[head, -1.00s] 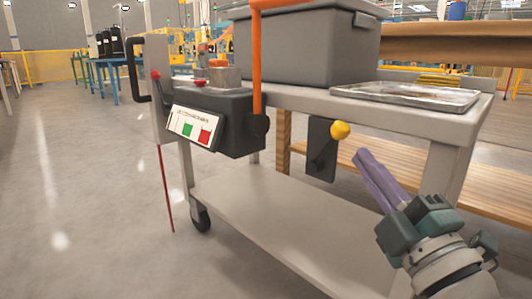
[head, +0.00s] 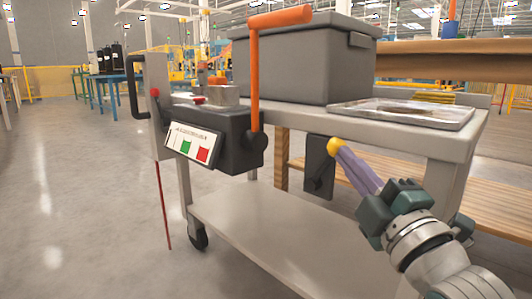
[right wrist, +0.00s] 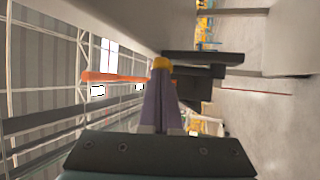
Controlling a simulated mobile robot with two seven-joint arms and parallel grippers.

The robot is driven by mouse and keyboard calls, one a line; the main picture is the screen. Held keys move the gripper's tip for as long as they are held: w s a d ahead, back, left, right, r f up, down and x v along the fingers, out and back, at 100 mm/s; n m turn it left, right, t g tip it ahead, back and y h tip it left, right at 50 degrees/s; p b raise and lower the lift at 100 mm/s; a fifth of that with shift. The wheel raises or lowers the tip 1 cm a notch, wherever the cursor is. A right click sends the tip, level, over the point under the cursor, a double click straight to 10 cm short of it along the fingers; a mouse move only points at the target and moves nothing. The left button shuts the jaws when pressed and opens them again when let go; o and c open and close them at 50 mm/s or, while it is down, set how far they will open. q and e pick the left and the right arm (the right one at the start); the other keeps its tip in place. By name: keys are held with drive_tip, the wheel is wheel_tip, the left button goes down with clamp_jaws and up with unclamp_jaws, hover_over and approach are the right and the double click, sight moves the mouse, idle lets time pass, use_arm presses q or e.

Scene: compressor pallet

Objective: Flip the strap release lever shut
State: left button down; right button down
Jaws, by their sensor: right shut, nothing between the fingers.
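A short lever with a yellow knob (head: 334,146) is mounted on a dark plate (head: 317,168) at the cart's side. Its knob end points up and right from the pivot. My right gripper (head: 341,153) is shut and empty, its purple fingertips right at the knob. The fingers hide part of the knob's right side, and I cannot tell for sure whether they touch it. In the right wrist view the yellow knob (right wrist: 160,62) shows just beyond the shut fingertips (right wrist: 160,74). My left gripper is out of view.
A dark strapping unit (head: 236,125) with an orange lever (head: 255,75) and red and green buttons sits at the cart's left end. A grey bin (head: 300,62) and a metal tray (head: 405,112) stand on the cart top (head: 385,130). Open floor lies left.

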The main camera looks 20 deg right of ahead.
drive_tip(key=r+g+p, duration=0.1)
drive_tip(key=p, duration=0.2)
drive_tip(key=w+r+n+g+p, duration=0.1)
drive_tip(key=p, duration=0.3)
drive_tip(key=w+a+r+n+g+y+p, duration=0.1)
drive_tip(key=r+p, duration=0.1)
drive_tip(key=p, duration=0.1)
drive_tip(key=shift+w, duration=0.2)
drive_tip(key=w+g+p, duration=0.1)
drive_tip(key=p, duration=0.1)
drive_tip(key=w+a+n+g+p, duration=0.1)
drive_tip(key=p, duration=0.2)
drive_tip(key=w+g+p, duration=0.1)
drive_tip(key=g+p, duration=0.1)
drive_tip(key=p, duration=0.1)
drive_tip(key=shift+w+a+r+n, duration=0.15)
drive_tip(key=shift+w+r+n, duration=0.15)
drive_tip(key=shift+n, duration=0.1)
drive_tip(key=shift+w+a+g+p, duration=0.1)
drive_tip(key=shift+w+g+p, duration=0.2)
drive_tip(key=shift+g+p, duration=0.2)
drive_tip(key=shift+w+a+f+n+g+h+p, duration=0.2)
drive_tip(key=shift+w+n+g+h+p, duration=0.15)
drive_tip(key=shift+w+g, duration=0.2)
drive_tip(key=shift+w+a+f, duration=0.25)
drive_tip(key=shift+w+a, duration=0.05)
drive_tip(key=shift+w, duration=0.2)
drive_tip(key=shift+f, duration=0.1)
